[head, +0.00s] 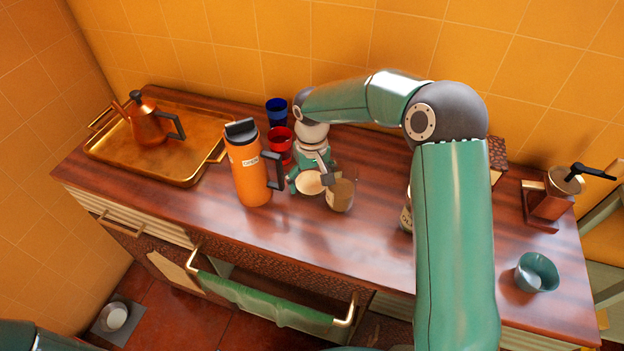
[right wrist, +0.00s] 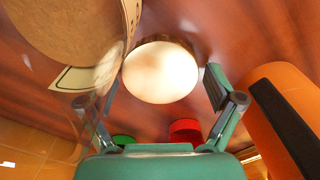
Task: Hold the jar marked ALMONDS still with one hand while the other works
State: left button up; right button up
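My right gripper (head: 311,177) reaches down over the counter. Its fingers are apart, one on each side of a round cream top (head: 308,183). In the right wrist view the cream top (right wrist: 160,72) sits between the open fingers (right wrist: 163,88), with a gap visible at the right finger. A jar with a brown top (head: 341,194) stands right beside it; in the right wrist view this jar (right wrist: 70,28) overlaps the left finger. A pale label shows there, but I cannot read it. Another labelled jar (head: 405,219) is mostly hidden behind my right arm. I cannot tell which jar says ALMONDS. My left gripper is not in view.
An orange flask (head: 248,172) stands close left of the gripper. A red cup (head: 279,146) and blue cup (head: 276,110) stand behind. A brass tray (head: 188,168) holds a copper kettle (head: 146,124).

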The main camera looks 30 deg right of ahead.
aim_at(312, 183)
dwell(0.3)
notch_tip(312, 183, up, 12)
dwell(0.6)
